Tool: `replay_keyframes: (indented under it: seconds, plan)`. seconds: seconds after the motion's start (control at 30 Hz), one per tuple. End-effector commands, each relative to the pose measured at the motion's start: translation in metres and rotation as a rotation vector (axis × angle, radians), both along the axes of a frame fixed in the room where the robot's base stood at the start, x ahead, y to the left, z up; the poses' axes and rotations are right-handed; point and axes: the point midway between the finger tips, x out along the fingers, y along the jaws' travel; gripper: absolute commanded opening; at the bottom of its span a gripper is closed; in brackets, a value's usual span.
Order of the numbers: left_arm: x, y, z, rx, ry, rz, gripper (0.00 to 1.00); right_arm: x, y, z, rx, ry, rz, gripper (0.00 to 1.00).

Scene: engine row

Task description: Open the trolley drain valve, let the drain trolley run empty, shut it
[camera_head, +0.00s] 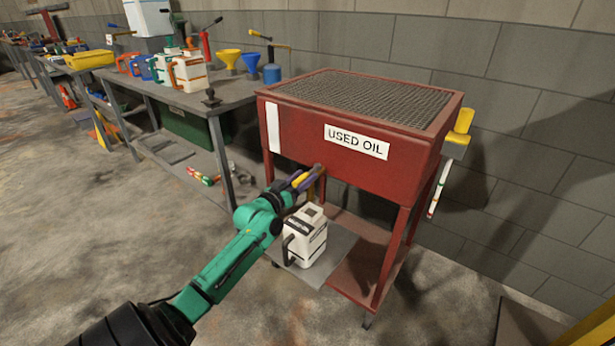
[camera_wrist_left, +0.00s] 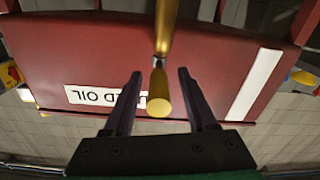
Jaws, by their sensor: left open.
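The red drain trolley (camera_head: 300,150), labelled USED OIL, has a mesh top and a plain white strip (camera_head: 273,127) on its front. Its brass drain valve (camera_head: 318,169) is low on the front, partly hidden by my gripper. My left gripper (camera_head: 303,180) is at the valve with its fingers open. In the left wrist view, upside down, a yellow-ended handle (camera_wrist_left: 159,106) lies between the open fingers (camera_wrist_left: 157,90), with a gap on each side. A golden vertical length (camera_wrist_left: 166,25) runs from the valve; I cannot tell whether it is spout or oil. My right gripper is not in view.
A white can (camera_head: 305,240) with a dark handle stands below the valve on a grey plate (camera_head: 335,251). A workbench (camera_head: 230,92) with jugs and funnels stands on the left. A block wall is close behind. The floor in front is clear.

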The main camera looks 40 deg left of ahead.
Motion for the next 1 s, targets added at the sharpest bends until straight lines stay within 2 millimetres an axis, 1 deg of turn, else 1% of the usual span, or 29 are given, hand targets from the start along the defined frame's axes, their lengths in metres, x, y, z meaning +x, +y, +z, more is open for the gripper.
replay_keyframes:
  seconds: [0.03,0.13,0.23,0.4,0.43,0.47,0.5,0.57,1.0]
  plan:
    - [0.008,0.001,-0.001,0.000,-0.002,0.001,0.57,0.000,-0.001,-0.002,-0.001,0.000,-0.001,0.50]
    - [0.017,0.001,0.000,-0.001,-0.001,0.000,0.57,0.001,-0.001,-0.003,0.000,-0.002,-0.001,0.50]
    - [0.020,0.001,-0.001,0.001,0.001,0.001,0.57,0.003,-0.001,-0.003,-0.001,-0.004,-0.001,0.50]
    - [0.020,0.001,-0.001,0.001,0.001,0.001,0.57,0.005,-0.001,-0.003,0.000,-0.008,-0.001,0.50]
    - [0.020,0.001,-0.001,0.001,0.001,0.001,0.49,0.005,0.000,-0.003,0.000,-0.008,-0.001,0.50]
    - [0.020,0.001,-0.001,0.001,0.001,0.001,0.38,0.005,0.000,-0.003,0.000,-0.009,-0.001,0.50]
    - [0.020,0.001,-0.001,0.001,0.001,0.001,0.23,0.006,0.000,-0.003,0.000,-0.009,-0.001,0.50]
    - [0.020,0.001,-0.001,0.001,0.001,0.000,0.00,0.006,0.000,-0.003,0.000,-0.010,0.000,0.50]
    - [0.020,0.001,-0.001,0.001,0.001,0.001,0.00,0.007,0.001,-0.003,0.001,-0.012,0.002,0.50]
